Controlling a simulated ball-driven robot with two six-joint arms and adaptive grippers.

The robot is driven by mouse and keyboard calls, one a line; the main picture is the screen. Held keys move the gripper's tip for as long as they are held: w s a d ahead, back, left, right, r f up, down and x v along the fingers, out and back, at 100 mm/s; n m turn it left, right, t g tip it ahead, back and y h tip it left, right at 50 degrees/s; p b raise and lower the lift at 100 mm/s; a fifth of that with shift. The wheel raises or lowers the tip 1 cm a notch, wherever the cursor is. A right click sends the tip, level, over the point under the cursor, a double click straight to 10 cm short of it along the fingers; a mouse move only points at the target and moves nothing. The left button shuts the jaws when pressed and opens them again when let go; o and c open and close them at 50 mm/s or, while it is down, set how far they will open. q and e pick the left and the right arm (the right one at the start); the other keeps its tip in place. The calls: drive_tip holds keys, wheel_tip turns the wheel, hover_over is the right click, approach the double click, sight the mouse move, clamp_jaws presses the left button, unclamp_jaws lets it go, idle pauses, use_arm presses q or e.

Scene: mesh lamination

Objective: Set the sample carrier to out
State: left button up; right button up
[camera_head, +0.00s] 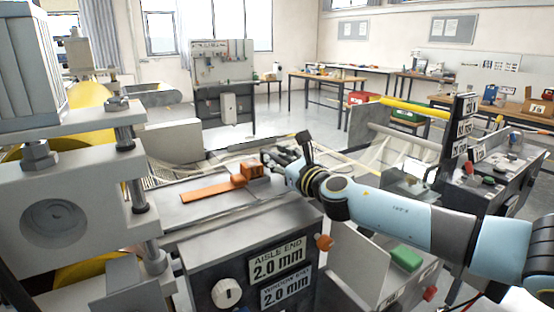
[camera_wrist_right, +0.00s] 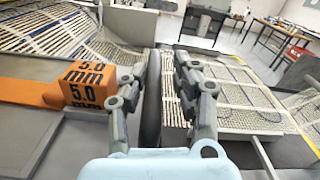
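My right gripper (camera_head: 283,160) reaches in from the right over the machine bed, beside the orange block. In the right wrist view its two fingers (camera_wrist_right: 163,90) are apart. A dark upright bar or plate (camera_wrist_right: 152,100) stands between them, closer to the left finger; I cannot tell whether it touches. I cannot tell for certain which part is the sample carrier. An orange block (camera_wrist_right: 88,84) marked 5.0 mm, with a flat orange strip (camera_head: 208,190), lies on a grey plate just left of the gripper. My left gripper is not in view.
A large press with yellow rollers (camera_head: 88,100) stands at the left. A front panel carries a white knob (camera_head: 227,292), an orange knob (camera_head: 324,243) and 2.0 mm labels (camera_head: 278,262). Pale mesh (camera_wrist_right: 235,104) lies beyond the gripper. A control console (camera_head: 490,175) stands at the right.

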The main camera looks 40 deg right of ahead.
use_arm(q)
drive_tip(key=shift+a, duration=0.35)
use_arm(e)
drive_tip(key=shift+s+f, duration=0.1)
drive_tip(key=v, duration=1.2)
drive_tip(key=shift+a, duration=0.1)
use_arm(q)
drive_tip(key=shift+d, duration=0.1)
